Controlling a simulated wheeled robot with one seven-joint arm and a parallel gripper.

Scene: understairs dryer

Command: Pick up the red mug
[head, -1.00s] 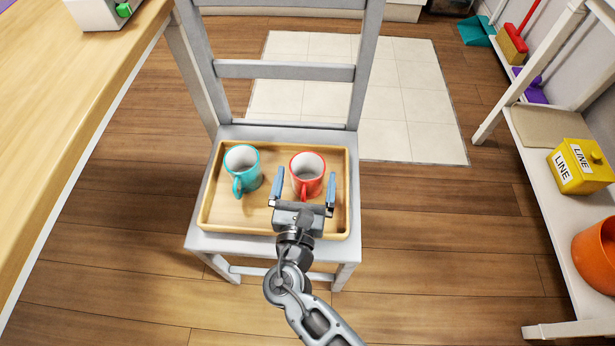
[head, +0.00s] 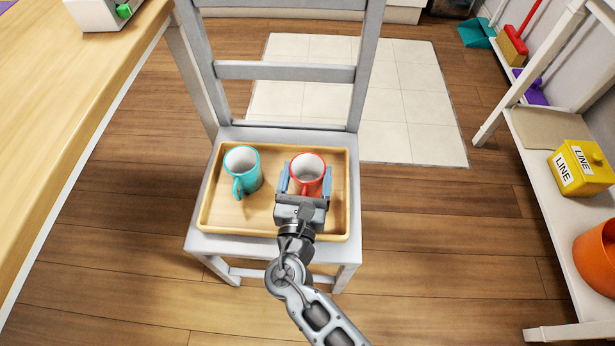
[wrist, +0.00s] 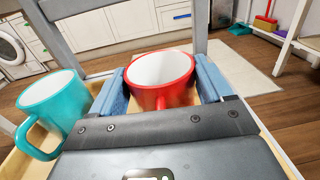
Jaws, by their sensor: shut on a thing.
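The red mug (head: 308,172) stands upright in the right half of a wooden tray on a chair. Its inside is white and looks empty. My gripper (head: 305,182) is shut on the red mug, with one blue finger pad on its left side and one on its right. The wrist view shows the red mug (wrist: 162,82) between the two pads of my gripper (wrist: 163,88). The mug's handle side faces my gripper, and its lower part is hidden there.
A teal mug (head: 243,170) stands close to the left in the same tray (head: 222,218). The tray lies on a grey chair (head: 285,70) whose back rises behind it. A wooden table (head: 70,100) is at the left, and a white shelf (head: 545,165) at the right.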

